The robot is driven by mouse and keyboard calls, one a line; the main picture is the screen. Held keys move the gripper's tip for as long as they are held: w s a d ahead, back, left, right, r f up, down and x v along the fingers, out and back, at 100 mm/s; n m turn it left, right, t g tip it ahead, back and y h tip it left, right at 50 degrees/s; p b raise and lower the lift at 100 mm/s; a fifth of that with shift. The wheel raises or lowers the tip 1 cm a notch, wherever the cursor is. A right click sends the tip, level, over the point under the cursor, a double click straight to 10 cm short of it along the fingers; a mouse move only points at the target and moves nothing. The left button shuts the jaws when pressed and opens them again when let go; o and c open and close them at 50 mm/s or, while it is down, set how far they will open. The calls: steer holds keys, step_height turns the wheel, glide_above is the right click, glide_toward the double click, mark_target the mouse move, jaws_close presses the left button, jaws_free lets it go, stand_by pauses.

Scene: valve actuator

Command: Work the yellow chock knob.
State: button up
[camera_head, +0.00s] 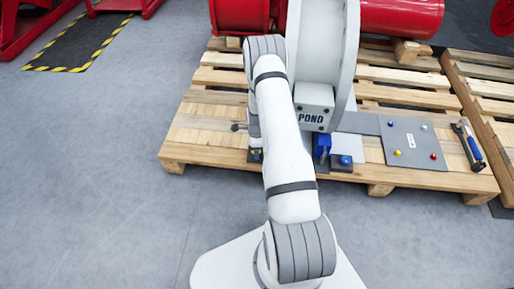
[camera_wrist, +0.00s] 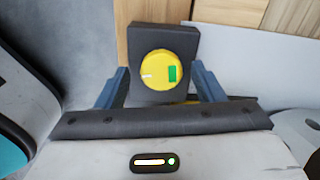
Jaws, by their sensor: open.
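The yellow chock knob (camera_wrist: 165,70) is round, with a white mark at its left and a green rectangle at its right. It sits on a dark block (camera_wrist: 188,38) in the wrist view. My gripper (camera_wrist: 160,72) is open, with one blue-grey finger on each side of the knob and block. The fingers look apart from the knob, though the depth between them is hard to judge. In the head view my arm covers the middle of the pallet's front, and I cannot make out this knob there.
A wooden pallet (camera_head: 205,130) carries a grey panel (camera_head: 420,143) with small coloured knobs. A dark block with a blue knob (camera_head: 345,160) stands right of my arm, beside a blue part (camera_head: 322,146). Pliers (camera_head: 468,145) lie at the right.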

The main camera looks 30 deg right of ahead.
steer(key=shift+r+p, duration=1.4)
steer(key=shift+r, duration=2.5)
steer(key=s+a+r+n+p, duration=0.1)
steer(key=a+r+n+p, duration=0.3)
steer(key=r, duration=1)
steer(key=s+a+r+n+t+p, duration=0.1)
steer(key=a+r+n+p, duration=0.3)
steer(key=r, duration=1)
steer(key=s+r+n+p, duration=0.2)
steer(key=r+p, duration=0.4)
steer(key=r, duration=0.7)
steer(key=s+a+r+n+p, duration=0.3)
steer(key=s+r, duration=0.4)
steer(key=r, duration=0.3)
steer(key=s+a+r+n+t+p, duration=0.1)
steer(key=s+r+n+p, duration=0.4)
steer(key=r, duration=0.6)
steer(key=s+a+r+n+p, duration=0.4)
steer(key=s+r+p, duration=0.3)
steer(key=s+r, duration=0.3)
steer(key=shift+a+r+n+t, duration=0.3)
steer(key=shift+a+r+n, duration=0.05)
steer(key=shift+n, duration=0.15)
